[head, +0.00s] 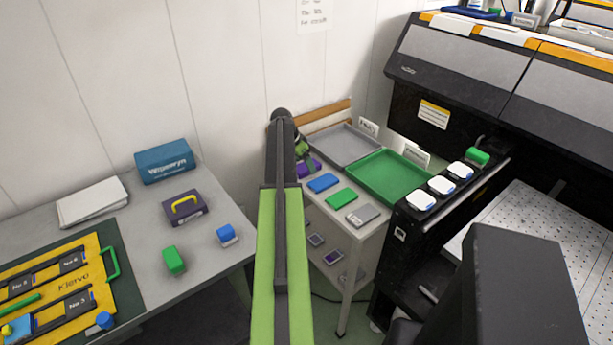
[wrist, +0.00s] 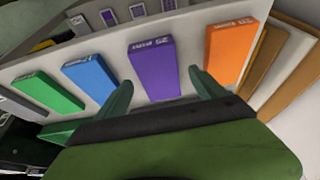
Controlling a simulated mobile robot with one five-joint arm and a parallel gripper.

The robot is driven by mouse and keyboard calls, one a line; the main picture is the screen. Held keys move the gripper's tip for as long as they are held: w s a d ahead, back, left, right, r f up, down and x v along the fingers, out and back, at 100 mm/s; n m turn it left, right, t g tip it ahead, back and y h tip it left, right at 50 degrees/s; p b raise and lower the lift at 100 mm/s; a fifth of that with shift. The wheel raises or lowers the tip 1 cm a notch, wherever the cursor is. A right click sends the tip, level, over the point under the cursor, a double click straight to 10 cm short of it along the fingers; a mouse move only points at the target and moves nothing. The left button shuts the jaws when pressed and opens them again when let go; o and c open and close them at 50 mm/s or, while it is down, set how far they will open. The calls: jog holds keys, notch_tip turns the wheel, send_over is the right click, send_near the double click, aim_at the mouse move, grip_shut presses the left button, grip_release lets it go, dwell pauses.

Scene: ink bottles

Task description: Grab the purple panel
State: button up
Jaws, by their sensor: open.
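The purple panel (wrist: 153,70) lies flat on a light shelf, between the blue and orange panels in the wrist view. In the head view only part of the purple panel (head: 309,168) shows beside my arm. My gripper (wrist: 163,80) is open, with its green fingers spread and nothing between them. Its fingertips point at the near end of the purple panel, one toward each side. I cannot tell how high they are above it. In the head view my gripper (head: 304,154) is small and partly hidden by my arm, over the back left of the cart.
An orange panel (wrist: 231,52) lies close right of the purple one in the wrist view; a blue panel (wrist: 90,78) and a green panel (wrist: 47,92) lie left. A grey tray (head: 318,136) and a green tray (head: 360,178) sit behind the row. The black machine (head: 440,110) stands right.

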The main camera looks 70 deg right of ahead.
aim_at(305, 166)
jog(key=shift+x, duration=0.85)
jog(key=shift+r, duration=0.25)
jog(key=c, duration=1.5)
notch_tip(305, 166, up, 5)
jog(key=p, duration=0.4)
jog(key=shift+f+p, duration=0.2)
jog(key=shift+p, duration=0.1)
jog(key=s+r+p, duration=0.2)
jog(key=s, duration=0.2)
jog(key=s+a+r+p, duration=0.1)
jog(key=s+r+p, duration=0.1)
jog(key=s, duration=0.1)
jog(key=s+r+p, duration=0.2)
jog(key=s, duration=0.2)
jog(key=shift+s+a+r+p, duration=0.3)
jog(key=shift+a+r+p, duration=0.05)
